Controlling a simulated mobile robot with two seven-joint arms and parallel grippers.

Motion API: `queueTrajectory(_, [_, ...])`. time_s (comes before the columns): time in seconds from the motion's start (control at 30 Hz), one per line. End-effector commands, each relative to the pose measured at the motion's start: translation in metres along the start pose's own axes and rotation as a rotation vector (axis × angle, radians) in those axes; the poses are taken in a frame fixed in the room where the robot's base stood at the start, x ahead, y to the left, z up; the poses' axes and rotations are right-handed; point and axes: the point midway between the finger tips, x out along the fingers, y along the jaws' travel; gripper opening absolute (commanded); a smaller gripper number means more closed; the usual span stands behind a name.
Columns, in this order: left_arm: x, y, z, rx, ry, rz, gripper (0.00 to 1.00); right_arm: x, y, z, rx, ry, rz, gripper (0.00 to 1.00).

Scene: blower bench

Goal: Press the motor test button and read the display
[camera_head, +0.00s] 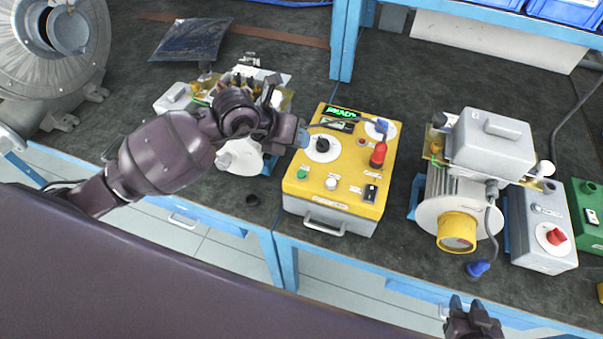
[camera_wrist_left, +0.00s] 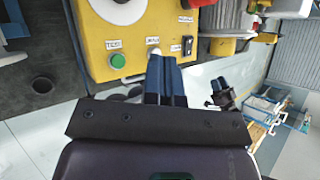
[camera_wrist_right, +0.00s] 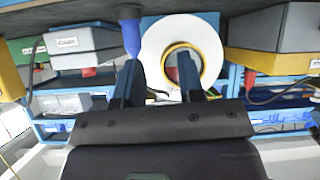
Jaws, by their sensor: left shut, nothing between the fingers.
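The yellow tester box (camera_head: 345,190) stands mid-bench. Its display (camera_head: 342,112) shows green text that seems to read READY. My left gripper (camera_head: 303,136) is shut and empty over the box's left part. In the left wrist view its fingertips (camera_wrist_left: 165,62) overlap the white button's edge; contact cannot be told. My right gripper (camera_head: 474,307) is open and empty before the bench's front edge.
A motor with a yellow ring (camera_head: 457,230) stands right of the box, with a blue plug (camera_head: 478,268) near it. A grey control box (camera_head: 540,228) is further right. Another motor (camera_head: 240,157) is partly behind my left arm. A large blower (camera_head: 50,60) is far left.

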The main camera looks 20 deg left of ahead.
Motion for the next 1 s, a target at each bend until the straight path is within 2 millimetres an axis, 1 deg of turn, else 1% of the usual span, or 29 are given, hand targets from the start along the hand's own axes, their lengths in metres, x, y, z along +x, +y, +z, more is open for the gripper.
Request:
queueTrajectory(0.03, [0.005,0.004,-0.004,0.000,0.001,0.001,0.00,0.003,-0.001,0.004,0.000,0.003,0.000,0.35])
queueTrajectory(0.43, [0.040,0.029,-0.030,-0.002,0.004,0.000,0.00,0.026,-0.005,0.026,-0.003,0.016,-0.004,0.35])
queueTrajectory(0.6, [0.050,0.036,-0.037,-0.002,0.002,0.000,0.00,0.031,-0.006,0.030,-0.004,0.017,-0.005,0.35])
queueTrajectory(0.73, [0.054,0.039,-0.040,-0.002,0.002,0.001,0.00,0.032,-0.006,0.033,-0.005,0.014,-0.005,0.35])
queueTrajectory(1.0, [0.054,0.039,-0.039,-0.001,0.001,0.000,0.00,0.028,-0.005,0.038,-0.004,0.004,-0.003,0.35])
